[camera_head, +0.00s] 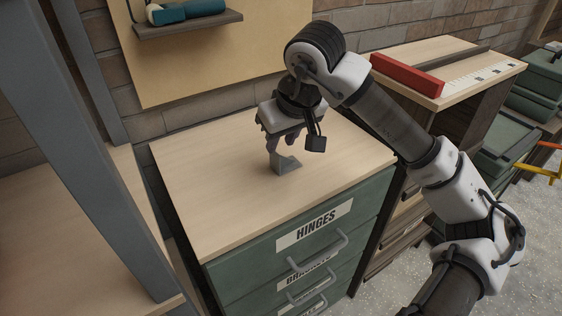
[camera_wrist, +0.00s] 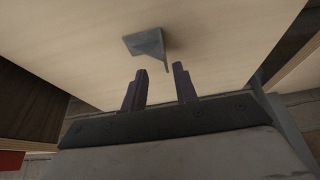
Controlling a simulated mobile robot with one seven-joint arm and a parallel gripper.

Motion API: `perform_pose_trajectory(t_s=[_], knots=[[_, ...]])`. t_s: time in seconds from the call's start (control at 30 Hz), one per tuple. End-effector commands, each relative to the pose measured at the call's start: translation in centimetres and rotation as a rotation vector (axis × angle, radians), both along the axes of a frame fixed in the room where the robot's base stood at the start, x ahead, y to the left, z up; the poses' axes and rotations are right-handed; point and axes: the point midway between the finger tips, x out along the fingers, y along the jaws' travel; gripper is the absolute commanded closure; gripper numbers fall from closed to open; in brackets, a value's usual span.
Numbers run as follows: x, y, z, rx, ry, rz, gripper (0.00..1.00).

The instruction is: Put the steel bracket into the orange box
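The steel bracket (camera_head: 286,164) is a small grey angled piece on the wooden top of the green drawer cabinet (camera_head: 300,240). One flange lies flat and the other stands up. My gripper (camera_head: 273,143) is above the bracket, pointing down, with its fingers close to the upright flange. In the wrist view the bracket (camera_wrist: 146,44) is just beyond the fingertips of my gripper (camera_wrist: 160,72). The two dark fingers are apart with nothing between them. I cannot make out an orange box in either view.
A long red block (camera_head: 408,75) lies on a wooden cabinet (camera_head: 455,62) at the right. A wall shelf (camera_head: 188,24) hangs behind. A grey upright post (camera_head: 95,150) stands at left. The drawer cabinet's top is otherwise clear. Green cases (camera_head: 505,140) stand far right.

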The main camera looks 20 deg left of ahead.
Motion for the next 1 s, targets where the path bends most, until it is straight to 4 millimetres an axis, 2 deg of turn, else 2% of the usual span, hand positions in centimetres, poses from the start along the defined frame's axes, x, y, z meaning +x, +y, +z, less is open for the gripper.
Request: perform_pose_trajectory(t_s=[0.27, 0.4, 0.53, 0.83, 0.87, 1.0], knots=[[0.4, 1.1, -1.8, 0.002, 0.003, 0.002, 0.71], [0.7, 2.3, -3.5, 0.003, 0.004, 0.003, 0.71], [1.1, 2.7, -5.0, 0.003, 0.003, 0.001, 0.71], [1.3, 2.9, -5.6, 0.002, -0.001, 0.000, 0.71], [1.3, 2.9, -5.6, 0.002, -0.001, 0.000, 0.72], [1.3, 2.9, -5.6, 0.002, 0.000, -0.001, 0.91]])
